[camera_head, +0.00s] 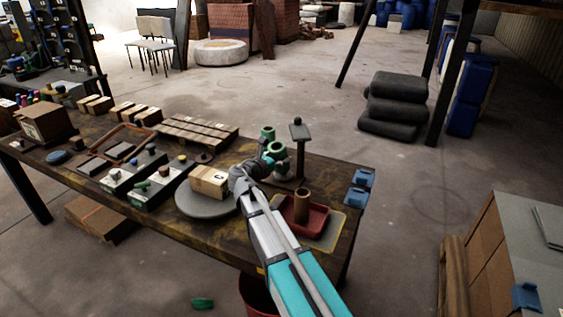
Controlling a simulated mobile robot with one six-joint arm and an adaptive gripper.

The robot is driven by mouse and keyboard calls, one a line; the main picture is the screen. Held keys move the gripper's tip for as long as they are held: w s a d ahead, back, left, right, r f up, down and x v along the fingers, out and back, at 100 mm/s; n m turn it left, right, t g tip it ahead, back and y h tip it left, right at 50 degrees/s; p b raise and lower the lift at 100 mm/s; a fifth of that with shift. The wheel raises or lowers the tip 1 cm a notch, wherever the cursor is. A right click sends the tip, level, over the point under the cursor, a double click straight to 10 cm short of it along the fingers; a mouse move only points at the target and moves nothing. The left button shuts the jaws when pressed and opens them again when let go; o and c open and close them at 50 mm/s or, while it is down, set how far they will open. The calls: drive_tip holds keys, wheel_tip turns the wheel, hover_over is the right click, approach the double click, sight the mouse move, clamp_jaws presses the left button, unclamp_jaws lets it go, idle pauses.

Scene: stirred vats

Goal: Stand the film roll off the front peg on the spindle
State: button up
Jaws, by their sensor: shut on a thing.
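My gripper (266,161) is at the end of my teal and grey arm, over the right part of the workbench. It is shut on what looks like a green film roll (277,150), partly hidden by the fingers. Another green roll (268,132) shows just behind it. A dark post with a flat top (298,131) stands close to their right. I cannot tell which part is the front peg, or whether the held roll is still on it. A brown upright cylinder (302,204), possibly the spindle, stands in a red tray (316,222) right of my arm.
A round grey plate (196,205) with a light box (209,181) on it lies left of my gripper. Dark units with knobs (130,176) and wooden blocks (195,133) fill the bench further left. Blue clips (358,187) sit at the right edge.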

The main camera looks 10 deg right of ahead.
drive_tip(key=shift+w+d+f+b, duration=0.1)
drive_tip(key=shift+f+b, duration=0.3)
drive_tip(key=shift+f, duration=0.15)
drive_tip(key=shift+w+d+r+p, duration=0.15)
drive_tip(key=shift+r+p, duration=0.2)
drive_tip(key=shift+p, duration=0.4)
drive_tip(key=shift+w+d+r+g+y+p, duration=0.2)
drive_tip(key=shift+g+y+p, duration=0.45)
drive_tip(key=shift+p, duration=0.55)
drive_tip(key=shift+w+d+f+g+y+p, duration=0.1)
drive_tip(key=shift+w+d+g+y+p, duration=0.35)
drive_tip(key=shift+p, duration=0.65)
drive_tip(key=shift+s+a+f+b, duration=0.1)
drive_tip(key=shift+s+f+b, duration=0.05)
drive_tip(key=shift+f+b, duration=0.8)
drive_tip(key=shift+f, duration=0.2)
drive_tip(key=o, duration=1.1)
drive_tip(key=shift+r, duration=0.2)
